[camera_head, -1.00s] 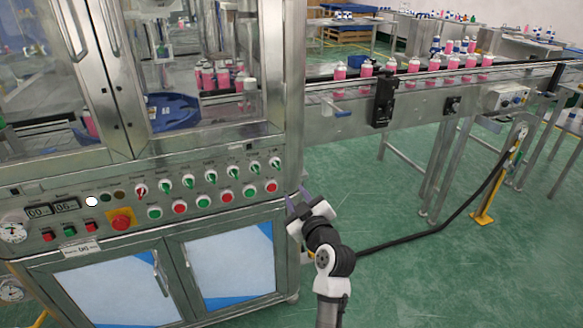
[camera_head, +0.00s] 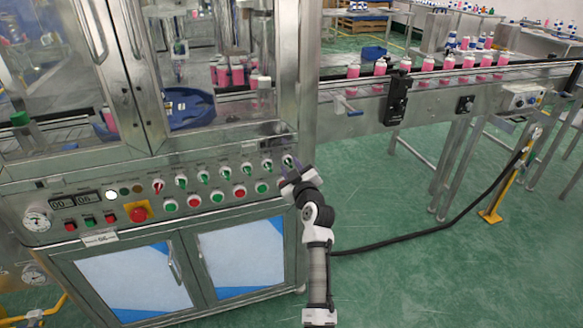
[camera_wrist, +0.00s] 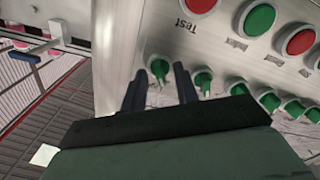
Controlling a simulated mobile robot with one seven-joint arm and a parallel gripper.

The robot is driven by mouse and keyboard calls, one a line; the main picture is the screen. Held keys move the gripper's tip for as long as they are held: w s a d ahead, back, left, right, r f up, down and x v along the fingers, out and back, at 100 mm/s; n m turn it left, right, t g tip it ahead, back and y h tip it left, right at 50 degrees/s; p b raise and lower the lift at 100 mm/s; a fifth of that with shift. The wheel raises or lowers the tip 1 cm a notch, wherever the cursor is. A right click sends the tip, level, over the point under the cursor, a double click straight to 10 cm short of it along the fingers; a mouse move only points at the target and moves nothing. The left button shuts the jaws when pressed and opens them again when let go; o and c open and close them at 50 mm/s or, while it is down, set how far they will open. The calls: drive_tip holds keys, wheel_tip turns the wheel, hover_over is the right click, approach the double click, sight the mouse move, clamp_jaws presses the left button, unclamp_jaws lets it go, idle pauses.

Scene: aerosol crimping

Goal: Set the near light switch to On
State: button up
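A row of small turn switches runs along the control panel (camera_head: 110,190): a red one (camera_head: 157,187) at the left, then several green ones. Their labels are too small to tell which is the light switch. My gripper (camera_head: 284,174) is at the panel's right end, just below the rightmost green switch (camera_head: 288,160). In the wrist view, which shows the panel upside down, my gripper's (camera_wrist: 160,72) dark fingers are open, with that end switch (camera_wrist: 160,68) in line between their tips. Contact cannot be told. The neighbouring green switch (camera_wrist: 203,80) is just right of the right finger.
Red and green push buttons (camera_head: 217,197) sit below the switches, and a red emergency button (camera_head: 138,214) is at the left. A conveyor (camera_head: 440,85) with pink bottles runs off to the right.

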drive_tip(key=shift+c, duration=0.3)
clamp_jaws()
drive_tip(key=shift+m, duration=0.3)
drive_tip(key=m+b, duration=0.1)
drive_tip(key=m, duration=0.3)
drive_tip(key=shift+m+b, duration=0.3)
drive_tip(key=shift+b, duration=0.1)
drive_tip(key=m, duration=0.3)
drive_tip(key=shift+m, duration=1.8)
